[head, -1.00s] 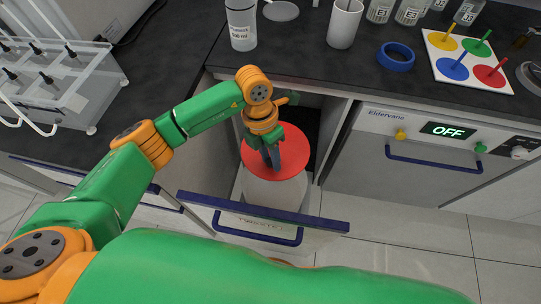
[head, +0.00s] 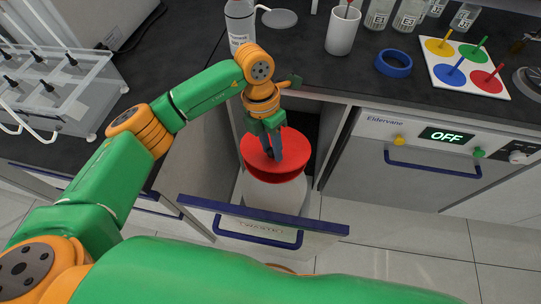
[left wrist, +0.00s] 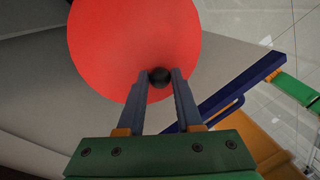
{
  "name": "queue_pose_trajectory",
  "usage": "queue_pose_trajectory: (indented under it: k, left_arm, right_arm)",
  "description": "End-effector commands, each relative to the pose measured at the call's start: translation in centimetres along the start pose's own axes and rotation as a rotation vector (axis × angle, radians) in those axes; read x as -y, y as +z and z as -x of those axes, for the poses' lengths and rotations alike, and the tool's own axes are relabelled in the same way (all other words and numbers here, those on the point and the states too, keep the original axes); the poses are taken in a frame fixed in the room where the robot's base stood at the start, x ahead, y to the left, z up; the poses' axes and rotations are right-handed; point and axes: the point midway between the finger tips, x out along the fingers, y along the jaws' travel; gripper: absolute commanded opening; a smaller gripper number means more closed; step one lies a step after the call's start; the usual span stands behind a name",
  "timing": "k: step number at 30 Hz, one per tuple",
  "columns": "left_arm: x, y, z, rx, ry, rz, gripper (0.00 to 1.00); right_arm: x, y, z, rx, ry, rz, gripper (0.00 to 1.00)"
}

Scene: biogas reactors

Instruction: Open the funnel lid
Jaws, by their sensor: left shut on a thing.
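The funnel lid is a round red disc (head: 294,147) with a small black knob, in the open drawer in the head view. My left gripper (head: 273,155) reaches down onto it. In the left wrist view, the fingers of my left gripper (left wrist: 160,78) are shut on the black knob (left wrist: 159,77) at the near part of the lid (left wrist: 135,40). The lid is a little above the red funnel (head: 283,177), whose rim shows below it. The funnel sits on a whitish container (head: 272,198). My right gripper is not in view.
The open drawer has a blue-edged front (head: 262,214) and a blue handle (head: 258,238). The dark worktop behind bears a white bottle (head: 240,25), a white cup (head: 343,30), a blue tape ring (head: 393,62) and a coloured board (head: 466,65). An appliance reading OFF (head: 445,136) stands right.

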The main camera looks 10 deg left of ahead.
Motion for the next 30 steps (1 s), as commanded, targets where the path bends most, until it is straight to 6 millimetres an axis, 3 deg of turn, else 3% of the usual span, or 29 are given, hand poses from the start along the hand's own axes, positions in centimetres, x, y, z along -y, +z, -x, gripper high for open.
queue_pose_trajectory:
  k: [12,30]
  left_arm:
    - [-0.8,2.1,3.1,0.005,0.001,0.000,0.00]
    - [-1.1,2.7,3.7,0.004,0.000,-0.001,0.00]
  right_arm:
    - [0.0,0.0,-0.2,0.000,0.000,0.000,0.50]
    - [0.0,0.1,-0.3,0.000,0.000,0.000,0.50]
